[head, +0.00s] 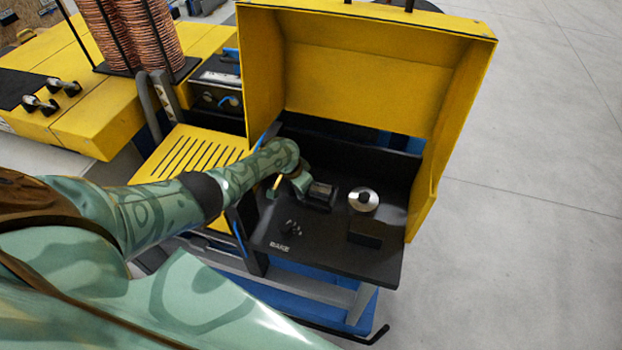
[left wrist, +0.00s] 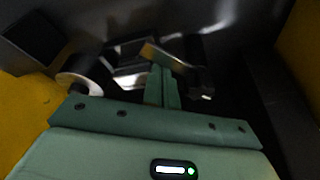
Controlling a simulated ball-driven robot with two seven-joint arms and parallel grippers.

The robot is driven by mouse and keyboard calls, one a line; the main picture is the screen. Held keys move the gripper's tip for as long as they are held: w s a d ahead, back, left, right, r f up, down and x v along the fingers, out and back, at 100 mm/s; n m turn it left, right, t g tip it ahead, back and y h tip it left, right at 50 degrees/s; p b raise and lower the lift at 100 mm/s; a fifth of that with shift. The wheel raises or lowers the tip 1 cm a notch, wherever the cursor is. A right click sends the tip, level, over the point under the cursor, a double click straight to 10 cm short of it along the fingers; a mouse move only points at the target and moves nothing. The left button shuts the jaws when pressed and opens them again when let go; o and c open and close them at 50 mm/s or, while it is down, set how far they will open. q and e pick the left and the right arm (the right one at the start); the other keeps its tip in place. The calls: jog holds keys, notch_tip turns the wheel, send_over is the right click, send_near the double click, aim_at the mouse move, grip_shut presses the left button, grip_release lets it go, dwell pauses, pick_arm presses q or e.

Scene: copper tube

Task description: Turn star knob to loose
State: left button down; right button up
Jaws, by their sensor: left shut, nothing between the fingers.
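A small black star-shaped knob (head: 291,228) sits on the black machine deck, above the white lettering. In the left wrist view, a dark shape with bright glints (left wrist: 203,88) just right of the fingers may be this knob; it is too dark to be sure. My left gripper (head: 274,188) is over the left part of the deck, behind the knob in the head view and apart from it. In the left wrist view, the green fingers (left wrist: 162,80) are together, with nothing held. The right gripper is in neither view.
A raised yellow hood (head: 370,85) walls the deck's back and sides. On the deck are a silver disc (head: 363,200) and a black block (head: 365,233). A slotted yellow panel (head: 190,150) lies left. The deck's front right (head: 375,265) is clear.

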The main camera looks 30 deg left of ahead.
pick_arm(q)
jog(key=shift+s+a+r+p, duration=0.1)
jog(key=shift+s+a+p, duration=0.1)
jog(key=shift+s+p, duration=0.25)
jog(key=shift+s+a, duration=0.2)
jog(key=shift+s, duration=0.1)
jog(key=shift+s+p, duration=0.15)
jog(key=shift+p, duration=0.2)
